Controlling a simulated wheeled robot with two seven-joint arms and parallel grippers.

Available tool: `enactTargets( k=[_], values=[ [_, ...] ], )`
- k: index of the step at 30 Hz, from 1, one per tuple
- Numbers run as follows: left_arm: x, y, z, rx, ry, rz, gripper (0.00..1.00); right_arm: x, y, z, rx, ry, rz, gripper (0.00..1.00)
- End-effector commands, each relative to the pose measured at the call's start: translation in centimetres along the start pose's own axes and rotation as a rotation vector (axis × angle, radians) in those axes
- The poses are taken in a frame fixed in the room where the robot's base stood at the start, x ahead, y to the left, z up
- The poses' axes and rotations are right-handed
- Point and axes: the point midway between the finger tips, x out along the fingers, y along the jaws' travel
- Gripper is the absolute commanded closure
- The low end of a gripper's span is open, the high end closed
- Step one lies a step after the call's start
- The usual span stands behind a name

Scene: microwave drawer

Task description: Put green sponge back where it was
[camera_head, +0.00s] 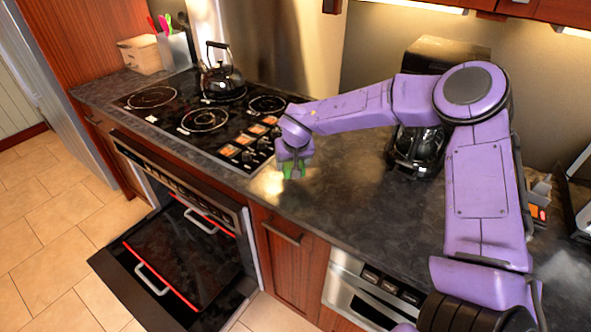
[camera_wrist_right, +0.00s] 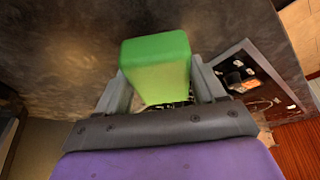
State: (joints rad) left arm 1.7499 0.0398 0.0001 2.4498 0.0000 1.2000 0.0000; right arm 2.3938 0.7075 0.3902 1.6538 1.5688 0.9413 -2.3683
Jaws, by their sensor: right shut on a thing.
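The green sponge (camera_wrist_right: 156,62) is a green block held between the two fingers of my right gripper (camera_wrist_right: 160,85) in the right wrist view. In the head view my right gripper (camera_head: 293,165) is over the counter, just right of the cooktop's front controls, and bits of the green sponge (camera_head: 294,170) show beneath it. The gripper is shut on the sponge. I cannot tell whether the sponge touches the counter. My left gripper does not show in either view.
The dark counter (camera_head: 335,205) is clear around the gripper. The cooktop (camera_head: 190,110) with a black kettle (camera_head: 220,78) lies to its left. A coffee maker (camera_head: 416,150) stands behind my right arm.

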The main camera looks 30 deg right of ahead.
Motion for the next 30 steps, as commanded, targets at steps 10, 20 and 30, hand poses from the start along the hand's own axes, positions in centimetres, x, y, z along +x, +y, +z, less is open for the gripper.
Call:
enactTargets(
  k=[10,20,30],
  values=[
    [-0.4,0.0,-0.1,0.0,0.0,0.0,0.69,3.9,1.0,1.4,0.003,-0.001,0.001,0.59],
    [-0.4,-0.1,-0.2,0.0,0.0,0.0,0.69,4.2,0.9,1.5,0.002,0.0,0.001,0.15],
    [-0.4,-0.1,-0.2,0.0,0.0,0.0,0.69,4.2,0.9,1.5,0.002,-0.001,0.001,0.05]
  ],
)
